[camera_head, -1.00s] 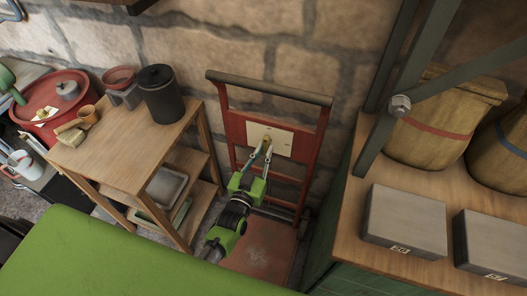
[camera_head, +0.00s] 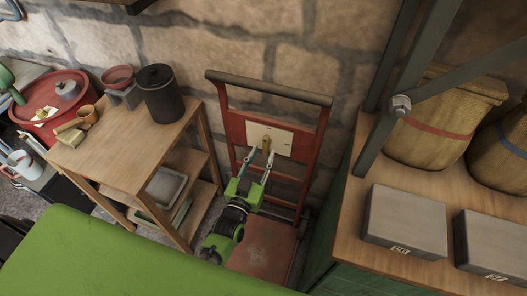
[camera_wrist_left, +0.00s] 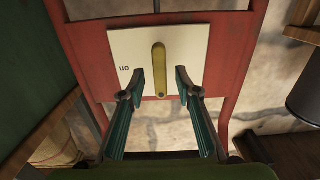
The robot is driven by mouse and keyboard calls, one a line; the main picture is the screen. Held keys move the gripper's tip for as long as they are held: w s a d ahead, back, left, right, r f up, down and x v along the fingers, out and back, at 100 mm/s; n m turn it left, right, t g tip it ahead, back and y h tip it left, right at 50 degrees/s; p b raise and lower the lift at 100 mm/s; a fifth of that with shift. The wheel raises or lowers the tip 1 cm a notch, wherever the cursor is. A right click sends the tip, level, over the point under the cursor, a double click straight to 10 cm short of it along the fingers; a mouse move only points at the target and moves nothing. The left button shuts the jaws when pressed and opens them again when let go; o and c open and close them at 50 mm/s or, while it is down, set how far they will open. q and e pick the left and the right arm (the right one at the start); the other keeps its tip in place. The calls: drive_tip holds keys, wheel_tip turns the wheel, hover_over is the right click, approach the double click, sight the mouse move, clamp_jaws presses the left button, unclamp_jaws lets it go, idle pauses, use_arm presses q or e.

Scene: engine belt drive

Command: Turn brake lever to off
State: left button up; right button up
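The brake lever is a yellow-olive bar (camera_wrist_left: 159,70) on a white plate (camera_wrist_left: 190,45), fixed to a red frame (camera_wrist_left: 85,60). In the left wrist view the lever runs nearly straight up and down. A dark label, which seems to read "on" upside down, sits on the plate to its left. The lever (camera_head: 267,144) and plate (camera_head: 285,141) also show in the head view. My left gripper (camera_wrist_left: 160,88) is open, with one finger on each side of the lever's lower end, apart from it; it also shows in the head view (camera_head: 259,157). My right gripper is out of view.
A wooden shelf table (camera_head: 110,155) with a dark canister (camera_head: 161,95) stands left of the red frame. A wooden counter (camera_head: 360,215) with grey boxes (camera_head: 405,222) and sacks (camera_head: 430,125) stands to the right. A stone wall (camera_head: 270,45) is behind.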

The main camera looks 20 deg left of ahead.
use_arm(q)
drive_tip(key=s, duration=1)
drive_tip(key=shift+a, duration=0.15)
drive_tip(key=s+f+m+g+h, duration=0.1)
drive_tip(key=s+f+g, duration=0.5)
drive_tip(key=f, duration=0.8)
drive_tip(key=s+f+m+g, duration=0.1)
drive_tip(key=s+f+g, duration=0.2)
drive_tip(key=s+f, duration=0.75)
drive_tip(key=s+a+f+g, duration=0.3)
drive_tip(key=s+f+g, duration=0.1)
drive_tip(key=s+f, duration=0.4)
drive_tip(key=s+a+f+g+y, duration=0.1)
drive_tip(key=s+a+f+g, duration=0.2)
drive_tip(key=s+f, duration=0.6)
drive_tip(key=s+g, duration=0.1)
drive_tip(key=s, duration=0.3)
drive_tip(key=shift+a+y, duration=0.15)
drive_tip(key=shift+y, duration=0.15)
drive_tip(key=shift+o, duration=0.5)
drive_tip(key=shift+f, duration=0.1)
drive_tip(key=shift+w, duration=0.1)
